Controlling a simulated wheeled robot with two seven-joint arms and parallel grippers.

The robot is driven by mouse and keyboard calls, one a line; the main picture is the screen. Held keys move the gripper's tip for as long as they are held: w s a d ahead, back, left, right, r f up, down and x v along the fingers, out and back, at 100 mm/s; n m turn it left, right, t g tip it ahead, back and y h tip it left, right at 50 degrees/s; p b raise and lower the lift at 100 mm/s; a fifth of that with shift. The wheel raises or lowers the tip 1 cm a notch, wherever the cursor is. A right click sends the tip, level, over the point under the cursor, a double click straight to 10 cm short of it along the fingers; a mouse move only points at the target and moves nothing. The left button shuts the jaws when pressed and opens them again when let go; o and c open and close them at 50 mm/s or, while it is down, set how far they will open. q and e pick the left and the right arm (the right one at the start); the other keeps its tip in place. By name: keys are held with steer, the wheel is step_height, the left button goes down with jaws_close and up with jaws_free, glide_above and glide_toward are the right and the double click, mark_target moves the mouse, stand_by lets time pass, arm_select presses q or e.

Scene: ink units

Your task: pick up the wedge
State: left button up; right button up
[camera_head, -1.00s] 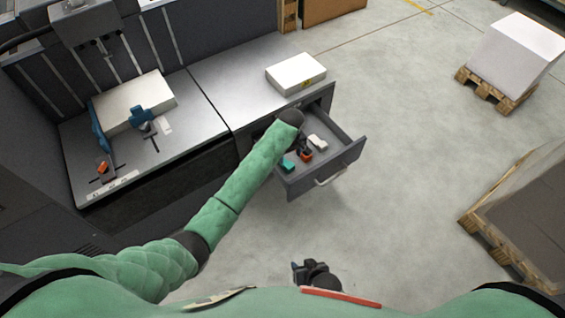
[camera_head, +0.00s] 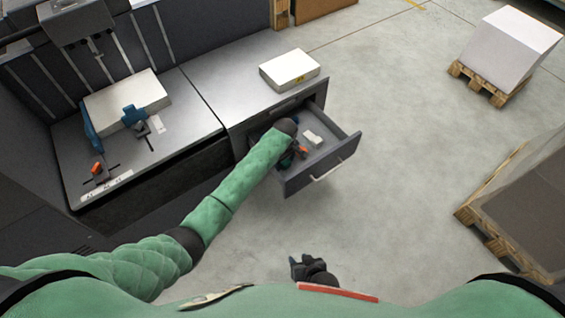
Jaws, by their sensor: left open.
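An open drawer (camera_head: 336,163) holds a small white piece (camera_head: 313,137) and an orange piece (camera_head: 302,150). I cannot tell which small piece in it is the wedge. My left gripper (camera_head: 289,159) is open and reaches down into the left part of the drawer, left of the orange piece. The forearm and dark wrist hide much of the gripper and that side of the drawer. My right gripper (camera_head: 299,268) hangs low in front of my body, away from the drawer, and its jaws are too small to read.
A white package (camera_head: 290,68) lies on the metal counter (camera_head: 222,82) above the drawer. A larger white stack (camera_head: 112,106) with blue clamps sits on the left worktop. The floor right of the drawer is clear up to the pallets (camera_head: 478,84).

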mark_target(285, 161)
arm_select(q)
steer(key=shift+f, duration=0.3)
steer(key=shift+c, duration=0.5)
steer(key=c, duration=1)
steer(key=shift+r, duration=0.1)
